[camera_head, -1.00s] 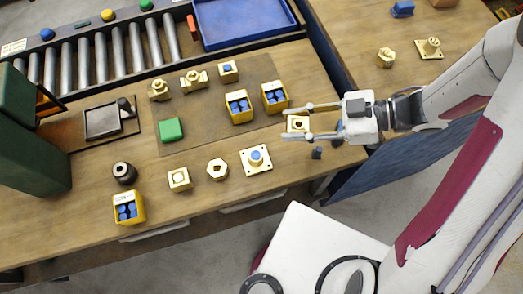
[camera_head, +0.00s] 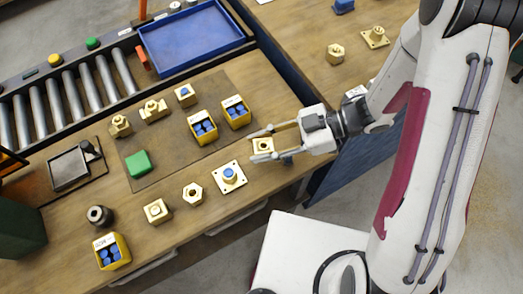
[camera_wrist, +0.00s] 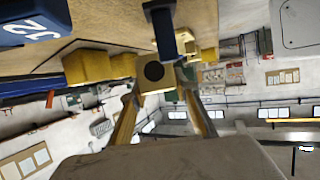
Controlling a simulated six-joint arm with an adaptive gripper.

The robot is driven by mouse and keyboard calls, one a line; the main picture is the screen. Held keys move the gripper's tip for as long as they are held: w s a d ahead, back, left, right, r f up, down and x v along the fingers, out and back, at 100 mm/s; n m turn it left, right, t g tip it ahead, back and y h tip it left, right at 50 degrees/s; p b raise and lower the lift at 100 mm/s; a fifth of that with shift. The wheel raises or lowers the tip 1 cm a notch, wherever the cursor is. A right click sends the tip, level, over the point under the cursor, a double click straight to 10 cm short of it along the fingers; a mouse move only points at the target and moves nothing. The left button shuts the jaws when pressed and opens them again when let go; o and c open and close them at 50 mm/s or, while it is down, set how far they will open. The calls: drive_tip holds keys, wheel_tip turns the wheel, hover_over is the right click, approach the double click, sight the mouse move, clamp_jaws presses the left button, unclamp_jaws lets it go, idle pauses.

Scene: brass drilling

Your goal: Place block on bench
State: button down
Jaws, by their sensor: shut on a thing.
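My gripper (camera_head: 262,146) is at the right end of the wooden bench (camera_head: 255,92). Its two fingers are shut on a brass block (camera_head: 263,147) with a dark round hole. The same block shows between the fingers in the wrist view (camera_wrist: 151,71), its holed face towards the camera. I cannot tell whether the block touches the bench top. A small dark blue piece (camera_head: 287,160) lies partly hidden just beside the lower finger.
A square brass flange with a blue top (camera_head: 229,176), a hex nut (camera_head: 192,194) and a square brass block (camera_head: 157,211) stand to the left. Yellow bins (camera_head: 203,128) (camera_head: 236,111) stand behind. A green block (camera_head: 138,164) and blue tray (camera_head: 193,38) lie farther off.

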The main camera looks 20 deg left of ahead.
idle(0.3)
drive_tip(key=shift+f, duration=2.05)
drive_tip(key=shift+f, duration=0.1)
drive_tip(key=c, duration=1.5)
unclamp_jaws()
drive_tip(key=shift+v, duration=6.05)
drive_tip(key=shift+w, duration=0.1)
